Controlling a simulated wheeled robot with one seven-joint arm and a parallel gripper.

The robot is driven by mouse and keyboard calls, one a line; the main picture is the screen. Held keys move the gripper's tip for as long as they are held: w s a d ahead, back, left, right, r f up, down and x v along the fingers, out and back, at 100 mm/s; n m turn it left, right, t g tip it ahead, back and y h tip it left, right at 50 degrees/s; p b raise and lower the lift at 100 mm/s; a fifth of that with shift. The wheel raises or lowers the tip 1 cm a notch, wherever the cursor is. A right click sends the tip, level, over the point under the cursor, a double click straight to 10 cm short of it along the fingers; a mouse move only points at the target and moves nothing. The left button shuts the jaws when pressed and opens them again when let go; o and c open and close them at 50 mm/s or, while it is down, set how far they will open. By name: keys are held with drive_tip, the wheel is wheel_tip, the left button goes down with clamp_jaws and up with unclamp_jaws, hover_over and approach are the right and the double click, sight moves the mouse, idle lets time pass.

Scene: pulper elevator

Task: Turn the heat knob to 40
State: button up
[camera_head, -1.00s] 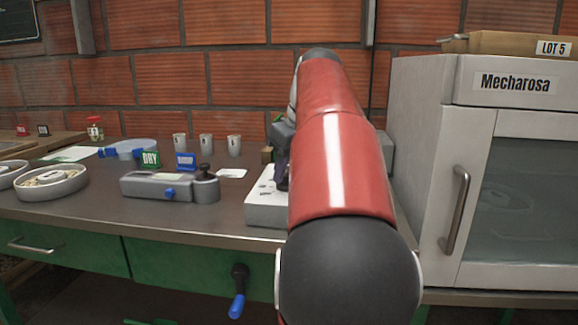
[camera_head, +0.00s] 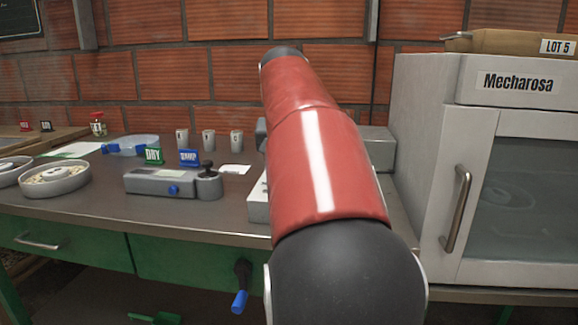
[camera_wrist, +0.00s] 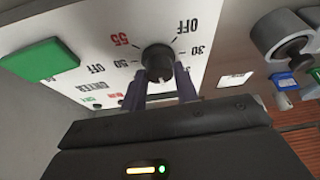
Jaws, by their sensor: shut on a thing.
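The black heat knob (camera_wrist: 158,60) is on a white panel (camera_wrist: 222,18) in the wrist view, where the lettering appears upside down. OFF and 30 are printed to its right, 50 and a red 55 to its left. A pale mark shows on the knob's lower side. My gripper (camera_wrist: 160,82) is shut on the knob, with one dark finger on each side. The fingers and gripper body cover the scale below the knob, and no 40 is visible. In the head view my red arm hides the gripper and knob; only part of the white box (camera_head: 257,207) shows.
A green button (camera_wrist: 40,60) is on the same panel. On the bench left of the box are a grey device (camera_head: 160,184) with a blue knob, several cups and bowls (camera_head: 55,181). A large white oven-like cabinet (camera_head: 425,150) stands close on the right.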

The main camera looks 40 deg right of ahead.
drive_tip(key=shift+m, duration=0.4)
drive_tip(key=o, duration=1)
drive_tip(key=shift+r, duration=0.15)
drive_tip(key=v, duration=0.7)
drive_tip(key=shift+a+r, duration=0.15)
drive_tip(key=shift+r, duration=0.15)
